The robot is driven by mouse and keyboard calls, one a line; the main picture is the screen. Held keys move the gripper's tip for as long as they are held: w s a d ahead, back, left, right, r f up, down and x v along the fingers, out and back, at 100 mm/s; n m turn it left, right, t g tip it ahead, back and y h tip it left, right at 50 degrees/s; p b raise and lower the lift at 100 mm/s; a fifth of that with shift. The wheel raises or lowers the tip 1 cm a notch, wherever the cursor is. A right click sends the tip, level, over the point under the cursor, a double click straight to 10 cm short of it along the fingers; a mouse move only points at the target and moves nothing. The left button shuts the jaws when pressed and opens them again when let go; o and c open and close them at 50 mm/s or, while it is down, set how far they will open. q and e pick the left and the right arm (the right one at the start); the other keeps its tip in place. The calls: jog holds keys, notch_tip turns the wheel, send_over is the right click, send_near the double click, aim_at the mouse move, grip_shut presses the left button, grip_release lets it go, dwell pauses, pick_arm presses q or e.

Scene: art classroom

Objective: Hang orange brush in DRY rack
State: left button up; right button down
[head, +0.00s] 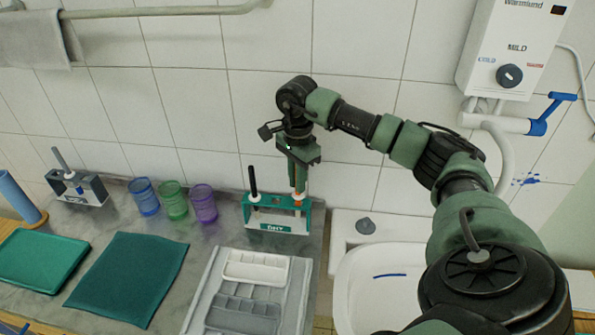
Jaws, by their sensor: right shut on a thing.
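The DRY rack (262,227), a teal and white stand with a label on its front, stands at the back of the counter against the tiled wall. A black-handled brush (253,182) stands upright in its left part. My right gripper (299,186) points down over the rack's right part and is shut on a thin upright brush. Only a narrow strip of this brush shows beside the fingers, so its orange colour is hard to make out. I cannot tell whether its lower end is in a slot. My left gripper is out of view.
Blue, green and purple cups (174,200) stand left of the rack. A grey rack (92,190) with a brush is farther left. A paint tray (255,268) lies in front, a white sink (380,290) is at right, and a water heater (515,45) hangs above.

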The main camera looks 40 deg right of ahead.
jog(key=shift+f+b, duration=0.7)
jog(key=shift+f, duration=0.5)
jog(key=c, duration=1.3)
grip_release()
jog(key=shift+c, duration=0.2)
jog(key=o, duration=0.6)
jog(key=shift+r, duration=0.1)
jog(key=shift+r+p, duration=2.9)
jog(key=shift+r, duration=1.1)
